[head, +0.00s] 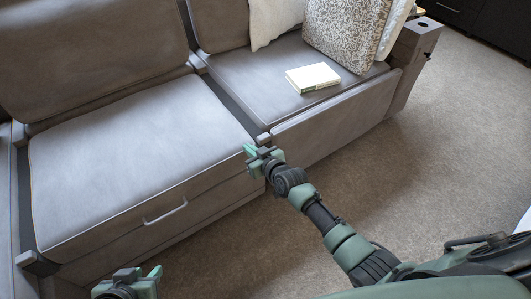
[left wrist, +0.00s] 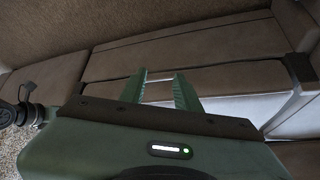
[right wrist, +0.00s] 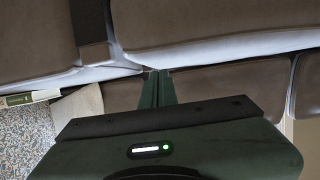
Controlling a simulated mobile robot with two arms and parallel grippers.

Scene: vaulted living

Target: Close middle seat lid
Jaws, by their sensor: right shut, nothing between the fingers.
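The middle seat lid (head: 140,150) is a grey cushioned seat on the sofa at left in the head view. It lies flat or nearly flat; I cannot tell if a small gap remains under its front edge. A metal handle (head: 165,212) is on the front panel below it. My right gripper (head: 262,152) is shut and empty at the lid's right front corner; its fingers show together in the right wrist view (right wrist: 156,78). My left gripper (head: 128,278) is low in front of the sofa; its fingers are apart and empty in the left wrist view (left wrist: 160,85).
The right seat (head: 290,75) holds a closed book (head: 313,77) and a patterned pillow (head: 347,32). A sofa arm with a cup hole (head: 415,45) stands at the right end. Carpet (head: 440,140) in front of the sofa is clear.

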